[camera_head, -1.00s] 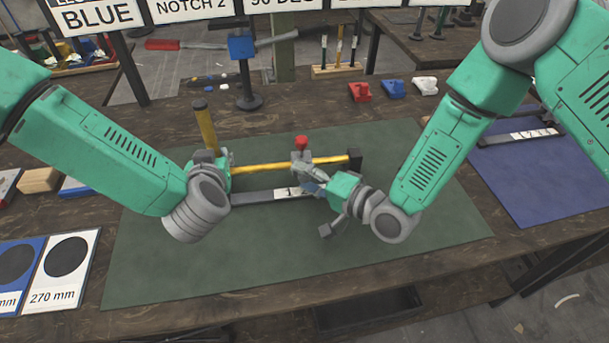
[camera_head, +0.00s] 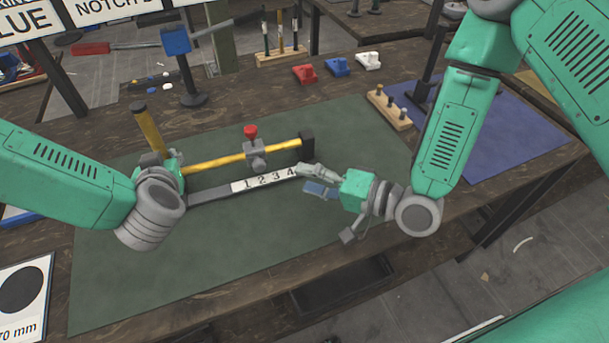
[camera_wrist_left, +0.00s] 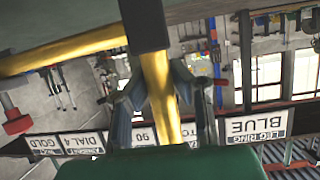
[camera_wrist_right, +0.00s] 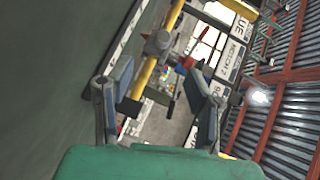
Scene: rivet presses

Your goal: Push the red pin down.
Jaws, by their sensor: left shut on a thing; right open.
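The red pin (camera_head: 250,131) stands upright on a grey slider block (camera_head: 256,154) on a horizontal yellow bar (camera_head: 215,163). Its red head shows above the block with a short stem; it also shows at the left edge of the left wrist view (camera_wrist_left: 15,118). My left gripper (camera_head: 172,165) is shut on the yellow upright lever (camera_head: 148,130) at the bar's left end; the left wrist view shows the lever (camera_wrist_left: 160,90) between the fingers. My right gripper (camera_head: 310,180) is open and empty, right of the slider and in front of the bar's black end block (camera_head: 307,146).
A strip numbered 1 to 4 (camera_head: 262,179) lies in front of the bar on the green mat (camera_head: 230,245). Behind stand a blue-headed post (camera_head: 185,60) and red, blue and white clips (camera_head: 337,67). A peg block (camera_head: 389,108) is at right. The front mat is clear.

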